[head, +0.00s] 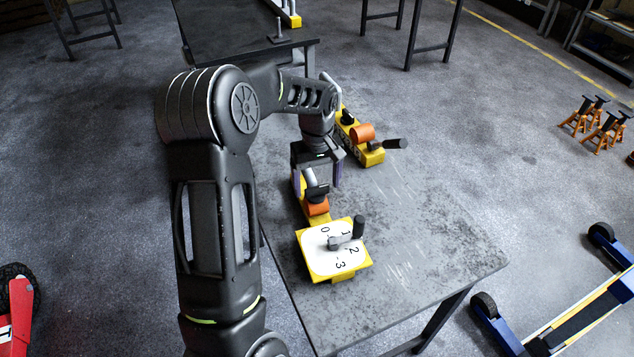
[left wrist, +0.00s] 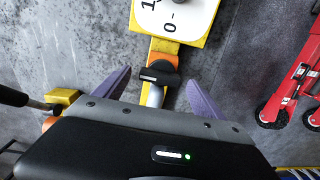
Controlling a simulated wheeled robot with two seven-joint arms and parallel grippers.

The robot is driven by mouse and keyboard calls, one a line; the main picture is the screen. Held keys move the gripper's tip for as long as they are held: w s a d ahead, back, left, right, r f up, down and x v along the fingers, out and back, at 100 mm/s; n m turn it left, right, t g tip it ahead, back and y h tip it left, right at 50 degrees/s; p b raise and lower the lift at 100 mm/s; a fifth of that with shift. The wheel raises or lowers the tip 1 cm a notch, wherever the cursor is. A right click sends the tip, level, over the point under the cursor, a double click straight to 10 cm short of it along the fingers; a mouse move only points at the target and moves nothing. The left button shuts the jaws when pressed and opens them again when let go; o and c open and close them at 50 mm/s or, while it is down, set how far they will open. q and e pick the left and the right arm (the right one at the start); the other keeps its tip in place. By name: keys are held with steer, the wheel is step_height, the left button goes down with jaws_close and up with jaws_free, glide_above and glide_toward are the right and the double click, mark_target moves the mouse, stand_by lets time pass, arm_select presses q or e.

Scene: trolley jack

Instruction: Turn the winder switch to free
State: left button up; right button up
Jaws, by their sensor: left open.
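A yellow winder with an orange drum (head: 317,208) lies on the grey table. Its white dial plate (head: 325,262), marked 0 to 3, carries a black crank handle. A black switch knob (left wrist: 157,77) sits across the yellow bar beside the orange part in the left wrist view, with a pale rod below it. My left gripper (head: 317,183) is open over this end of the winder. Its purple fingers (left wrist: 160,90) stand on either side of the knob, with gaps between. Whether the knob points to free is unreadable. My right gripper is not in view.
A second yellow winder with an orange drum (head: 362,132) and black handle lies farther back on the table (head: 430,235). The table's right side is clear. Orange jack stands (head: 598,125) and a blue jack (head: 565,320) are on the floor.

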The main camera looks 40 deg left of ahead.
arm_select(q)
steer(key=shift+f, duration=0.55)
steer(key=shift+c, duration=0.2)
steer(key=c, duration=1.3)
